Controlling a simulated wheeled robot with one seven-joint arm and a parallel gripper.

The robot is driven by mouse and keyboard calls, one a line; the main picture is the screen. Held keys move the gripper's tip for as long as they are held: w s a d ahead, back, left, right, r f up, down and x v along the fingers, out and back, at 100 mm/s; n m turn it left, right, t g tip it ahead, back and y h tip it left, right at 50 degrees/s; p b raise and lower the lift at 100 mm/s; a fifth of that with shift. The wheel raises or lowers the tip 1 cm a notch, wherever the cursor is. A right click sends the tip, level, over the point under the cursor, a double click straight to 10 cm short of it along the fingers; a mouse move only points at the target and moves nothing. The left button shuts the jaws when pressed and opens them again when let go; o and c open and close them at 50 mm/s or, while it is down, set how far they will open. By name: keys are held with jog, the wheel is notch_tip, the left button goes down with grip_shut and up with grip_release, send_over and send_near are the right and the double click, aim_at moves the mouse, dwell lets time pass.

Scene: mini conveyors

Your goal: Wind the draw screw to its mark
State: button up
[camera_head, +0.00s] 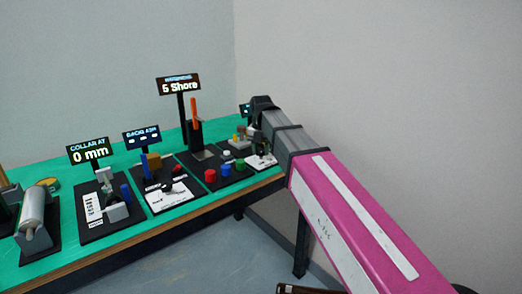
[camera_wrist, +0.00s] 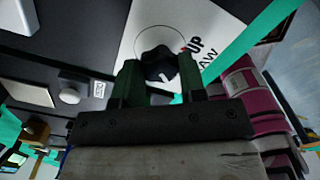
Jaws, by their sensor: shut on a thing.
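In the wrist view, my gripper (camera_wrist: 158,72) is shut on a dark lobed knob, which I take to be the draw screw's (camera_wrist: 157,58). The knob stands over a white card (camera_wrist: 140,22) with a thin circle around it and partly hidden print reading "UP" and "AW". The fingers sit on either side of the knob. In the head view, my gripper (camera_head: 261,150) is at the right-end station, above its white card (camera_head: 262,162). The knob is hidden there by my gripper. I cannot make out the screw's mark.
Further left are a "0 mm" sign (camera_head: 89,151) and a grey roller (camera_head: 33,214). The green table (camera_head: 70,192) ends near a wall.

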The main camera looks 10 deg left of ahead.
aim_at(261, 151)
jog(key=shift+n, duration=0.6)
jog(key=o, duration=0.9)
jog(key=shift+o, duration=0.2)
jog(key=shift+r, duration=0.1)
notch_tip(261, 151, up, 11)
jog(key=shift+f, duration=0.2)
